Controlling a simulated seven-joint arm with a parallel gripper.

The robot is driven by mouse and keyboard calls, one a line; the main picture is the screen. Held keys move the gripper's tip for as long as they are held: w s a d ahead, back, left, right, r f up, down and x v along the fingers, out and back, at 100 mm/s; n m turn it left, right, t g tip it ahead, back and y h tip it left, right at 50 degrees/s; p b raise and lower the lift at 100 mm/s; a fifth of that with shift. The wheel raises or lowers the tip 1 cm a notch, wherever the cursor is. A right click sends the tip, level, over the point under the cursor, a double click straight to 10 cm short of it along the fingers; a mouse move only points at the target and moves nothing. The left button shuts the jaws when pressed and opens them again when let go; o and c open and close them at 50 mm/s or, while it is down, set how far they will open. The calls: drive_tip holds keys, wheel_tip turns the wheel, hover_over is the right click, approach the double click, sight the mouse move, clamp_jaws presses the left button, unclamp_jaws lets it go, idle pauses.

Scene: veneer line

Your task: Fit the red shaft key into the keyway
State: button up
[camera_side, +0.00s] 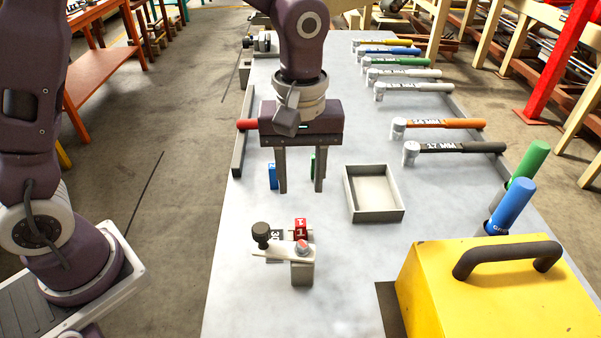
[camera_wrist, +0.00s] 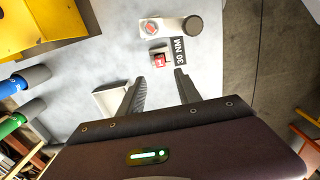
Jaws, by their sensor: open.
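A small red block with white markings, which looks like the red shaft key (camera_side: 300,229), stands at the back of a pale fixture (camera_side: 272,254) with a black knob. In the wrist view the red key (camera_wrist: 159,61) lies beside the fixture (camera_wrist: 168,27) and a "30 NM" plate. I cannot make out the keyway or tell whether the key sits in it. My gripper (camera_side: 301,190) is open and empty, pointing down behind the fixture. In the wrist view my gripper (camera_wrist: 159,76) has its fingertips apart, with the red key showing beyond the gap.
A blue block (camera_side: 272,176) and a green block (camera_side: 313,164) stand near my fingers. An open grey tray (camera_side: 399,207) lies to the right. Several torque wrenches (camera_side: 440,124) line the right side. A yellow case (camera_side: 480,300) fills the front right. The table's front left is clear.

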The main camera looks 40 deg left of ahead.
drive_tip(key=shift+r, duration=0.55)
drive_tip(key=s+a+r+m+t, duration=0.2)
drive_tip(key=s+a+r+m, duration=0.2)
drive_tip(key=s+a, duration=0.2)
drive_tip(key=s+a+r+m+t, duration=0.3)
drive_tip(key=s+a+r+m, duration=0.1)
drive_tip(key=s, duration=0.7)
drive_tip(key=shift+s+a+r+m+t, duration=0.25)
drive_tip(key=shift+a+m, duration=0.25)
drive_tip(key=shift+a, duration=0.35)
